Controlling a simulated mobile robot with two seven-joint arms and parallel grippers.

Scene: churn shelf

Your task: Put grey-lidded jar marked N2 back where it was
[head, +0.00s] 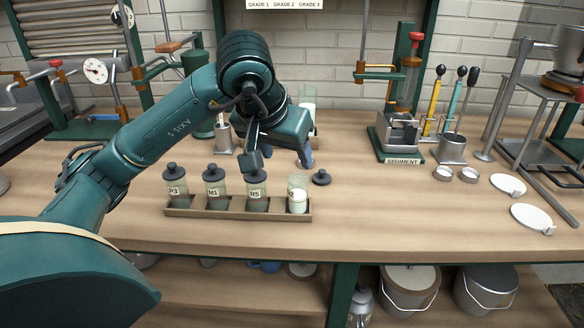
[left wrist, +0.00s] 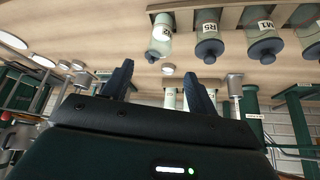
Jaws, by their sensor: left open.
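A wooden rack (head: 235,214) holds jars with dark grey lids marked P3 (head: 175,187), M1 (head: 214,188) and R5 (head: 257,194). My left gripper (head: 281,157) is open and empty, pointing down above and behind the rack's right half. Its two fingers also show apart in the left wrist view (left wrist: 158,85). A pale glass vessel (head: 308,93) is partly hidden behind the gripper.
A sediment stand (head: 396,140), a metal cup with tools (head: 452,150), small tins and white dishes (head: 532,218) are on the right. A metal cup (head: 223,138) stands behind the rack.

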